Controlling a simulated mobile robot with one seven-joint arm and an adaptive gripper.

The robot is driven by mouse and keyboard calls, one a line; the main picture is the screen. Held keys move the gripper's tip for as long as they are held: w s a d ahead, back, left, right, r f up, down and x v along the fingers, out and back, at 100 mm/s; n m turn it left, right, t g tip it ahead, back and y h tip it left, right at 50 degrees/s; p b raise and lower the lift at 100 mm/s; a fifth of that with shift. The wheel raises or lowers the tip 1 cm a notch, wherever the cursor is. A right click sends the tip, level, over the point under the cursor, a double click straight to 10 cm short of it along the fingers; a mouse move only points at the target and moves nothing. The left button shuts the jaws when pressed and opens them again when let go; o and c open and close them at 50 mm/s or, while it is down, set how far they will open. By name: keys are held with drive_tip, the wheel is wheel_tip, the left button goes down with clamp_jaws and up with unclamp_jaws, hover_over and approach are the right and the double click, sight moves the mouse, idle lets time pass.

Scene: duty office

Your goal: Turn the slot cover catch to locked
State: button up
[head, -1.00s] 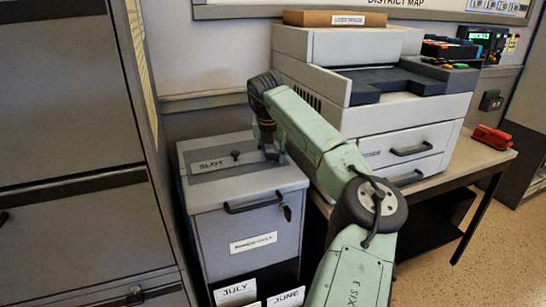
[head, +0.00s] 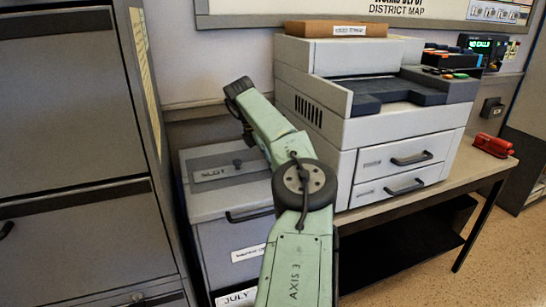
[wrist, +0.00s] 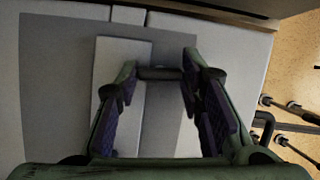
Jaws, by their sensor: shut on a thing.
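The slot cover (head: 215,170) is a grey plate marked SLOT on top of a grey cabinet (head: 232,205). A small dark knob (head: 237,163) stands on it. In the wrist view, my gripper (wrist: 160,76) is above a grey plate (wrist: 60,75) with a paler panel (wrist: 125,48). Its fingertips are closed on a short dark bar, seemingly the catch (wrist: 160,73). Its turned position cannot be read. In the head view, my forearm hides the fingertips and the right part of the cabinet top.
A large printer (head: 400,130) on a table (head: 440,185) stands close on the right. A tall grey cabinet (head: 70,130) stands close on the left. The small cabinet has a front handle (head: 248,215). A red stapler (head: 492,145) lies at the table's far right.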

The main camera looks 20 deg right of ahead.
drive_tip(key=shift+w+r+m+g+p, duration=0.1)
drive_tip(key=shift+m+g+p, duration=0.2)
drive_tip(key=shift+m+p, duration=0.4)
drive_tip(key=o, duration=1.2)
drive_tip(key=shift+c, duration=0.2)
drive_tip(key=v, duration=0.7)
drive_tip(key=shift+r, duration=0.15)
drive_tip(key=shift+a, duration=0.1)
